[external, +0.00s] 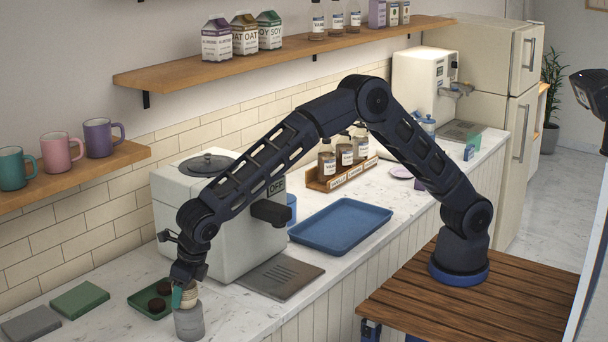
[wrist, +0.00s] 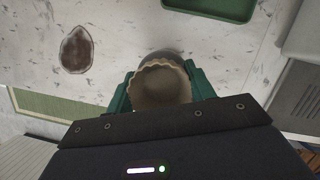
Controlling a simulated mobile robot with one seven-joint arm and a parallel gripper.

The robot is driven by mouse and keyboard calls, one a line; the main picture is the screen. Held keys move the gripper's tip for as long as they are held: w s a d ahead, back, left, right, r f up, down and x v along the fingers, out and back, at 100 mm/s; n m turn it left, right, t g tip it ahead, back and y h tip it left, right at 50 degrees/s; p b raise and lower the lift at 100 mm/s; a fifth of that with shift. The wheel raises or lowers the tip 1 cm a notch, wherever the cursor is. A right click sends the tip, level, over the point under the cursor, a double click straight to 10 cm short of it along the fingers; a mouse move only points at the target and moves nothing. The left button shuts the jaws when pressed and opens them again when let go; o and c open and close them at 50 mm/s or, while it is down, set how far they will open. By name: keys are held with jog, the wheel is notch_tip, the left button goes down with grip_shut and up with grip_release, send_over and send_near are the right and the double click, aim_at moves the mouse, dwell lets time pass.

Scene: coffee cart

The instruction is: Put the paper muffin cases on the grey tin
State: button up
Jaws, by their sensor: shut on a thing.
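The paper muffin cases (external: 190,295) are a small cream stack with a fluted rim. They sit between the green fingers of my gripper (external: 184,296), which is shut on them. The wrist view shows the cases (wrist: 161,85) from above, open side up, between the two fingers (wrist: 160,92). The grey tin (external: 189,324) stands upright on the counter directly below the cases. I cannot tell whether the cases touch its top. In the wrist view only a grey edge of the tin (wrist: 164,56) shows behind the cases; the rest is hidden.
A green tray (external: 133,301) with dark round items lies just behind the tin. Green (external: 80,299) and grey (external: 30,323) flat pieces lie to the left. The white coffee machine (external: 172,211), its drip plate (external: 281,279) and a blue tray (external: 341,224) are to the right.

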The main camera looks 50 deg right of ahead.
jog(key=o, duration=0.9)
jog(key=shift+o, duration=0.2)
jog(key=v, duration=1.2)
jog(key=shift+r, duration=0.15)
jog(key=shift+w+d, duration=0.1)
